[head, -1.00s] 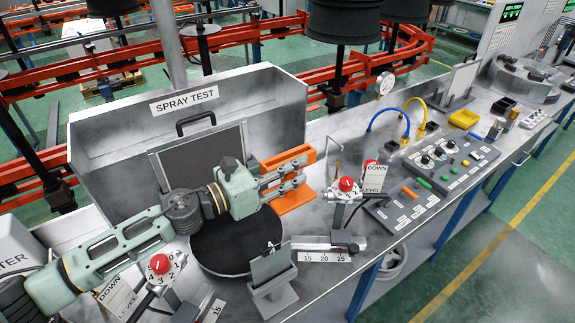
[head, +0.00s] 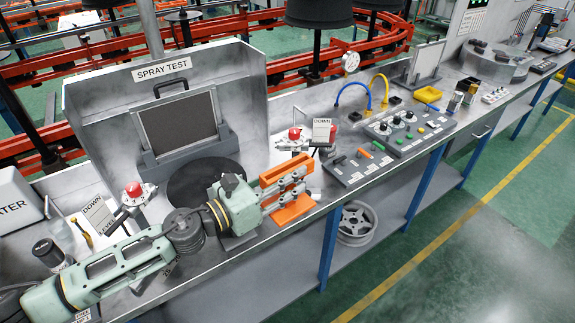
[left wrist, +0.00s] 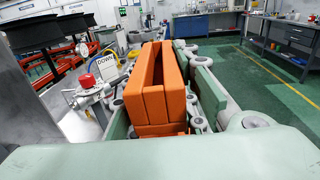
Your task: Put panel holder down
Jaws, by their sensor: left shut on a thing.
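The orange panel holder (head: 293,210) is a slotted block on a wider foot. My left gripper (head: 291,186) is shut on it in the head view, near the front edge of the bench. The holder looks upright; I cannot tell whether its foot touches the bench. In the left wrist view the orange holder (left wrist: 153,88) stands between the fingers, its long slot empty. My right gripper is in neither view.
A dark panel (head: 178,122) stands in a grey frame behind the round black plate (head: 197,181). Red-knobbed valves (head: 294,133) and a control box (head: 358,165) are close by. Bare bench lies between holder and control box.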

